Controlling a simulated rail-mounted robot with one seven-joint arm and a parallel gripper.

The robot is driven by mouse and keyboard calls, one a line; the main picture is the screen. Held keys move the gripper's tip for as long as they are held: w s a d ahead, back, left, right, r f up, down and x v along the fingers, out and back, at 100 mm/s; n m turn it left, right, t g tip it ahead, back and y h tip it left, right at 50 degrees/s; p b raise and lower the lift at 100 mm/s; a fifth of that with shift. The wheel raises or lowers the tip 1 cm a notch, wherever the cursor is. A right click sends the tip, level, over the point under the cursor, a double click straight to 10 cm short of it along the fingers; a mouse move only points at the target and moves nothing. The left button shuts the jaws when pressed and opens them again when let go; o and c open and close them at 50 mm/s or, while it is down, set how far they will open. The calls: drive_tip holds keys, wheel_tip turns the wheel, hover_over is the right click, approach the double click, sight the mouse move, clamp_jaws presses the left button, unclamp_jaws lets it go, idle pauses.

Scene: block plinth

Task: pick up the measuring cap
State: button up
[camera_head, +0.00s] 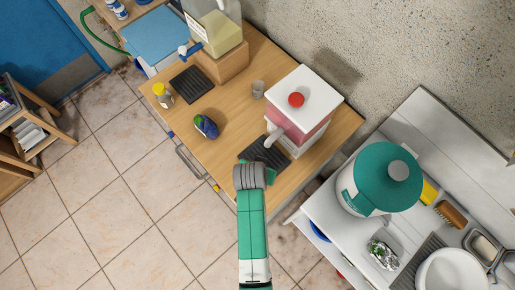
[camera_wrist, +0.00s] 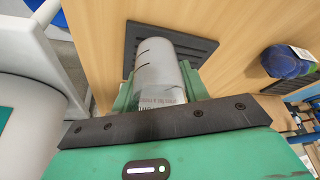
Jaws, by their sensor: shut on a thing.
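My gripper (camera_wrist: 160,88) is shut on a translucent grey cylinder with dark marks and small print, which I take as the measuring cap (camera_wrist: 158,65). One green finger lies on each side of it. A black ribbed drip mat (camera_wrist: 203,46) shows behind the cap on the wood; I cannot tell whether the cap touches it. In the head view my gripper (camera_head: 262,173) is at the front edge of the wooden table, by the drip mat (camera_head: 268,152) under the white and pink dispenser (camera_head: 300,112). The arm hides the held cap there.
A white counter at right holds a green-lidded container (camera_head: 388,177). Open wood lies left of the dispenser.

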drive_tip(key=s+d+r, duration=0.1)
drive_tip(key=s+d, duration=0.1)
drive_tip(key=s, duration=1)
drive_tip(key=w+a+r+n+y+p, duration=0.1)
drive_tip(key=w+a+r+n+p, duration=0.1)
drive_tip(key=w+r, duration=0.9)
wheel_tip(320, 180, up, 2)
drive_tip(key=shift+a+r+n, duration=0.15)
drive_tip(key=shift+a+n, duration=0.3)
drive_tip(key=shift+n, duration=0.45)
